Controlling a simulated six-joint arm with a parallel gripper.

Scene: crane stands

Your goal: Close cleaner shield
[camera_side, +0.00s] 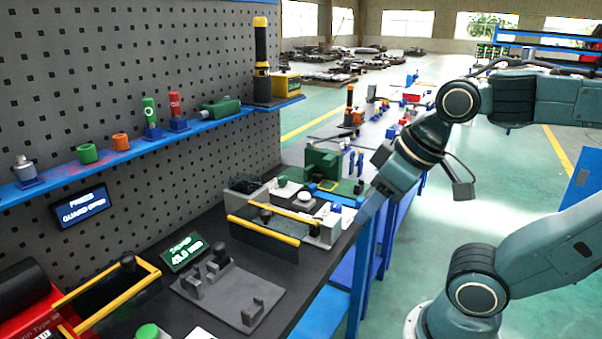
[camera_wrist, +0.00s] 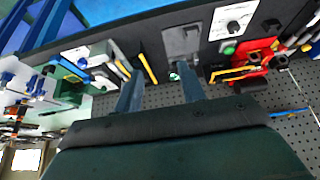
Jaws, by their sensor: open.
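A dark shield panel with two yellow rails (camera_side: 262,240) stands at the front of a light grey machine (camera_side: 320,232) mid-bench. Its yellow rails (camera_wrist: 147,68) also show in the wrist view, beside my left finger. A second yellow-railed dark guard (camera_side: 115,292) is on a red machine (camera_side: 30,318) at the near left. No readable label shows which one is the cleaner shield. My gripper (camera_wrist: 160,72) is open and empty, its two fingers apart. In the side view my gripper (camera_side: 368,206) is right of the grey machine, by the bench's front edge; its fingertips are hard to make out.
A grey fixture (camera_side: 228,298) and a small green-lit display (camera_side: 184,252) lie between the two guards. A green machine (camera_side: 325,168) stands behind the grey one. A pegboard with a blue shelf (camera_side: 100,155) bounds the back. Open floor lies to the right.

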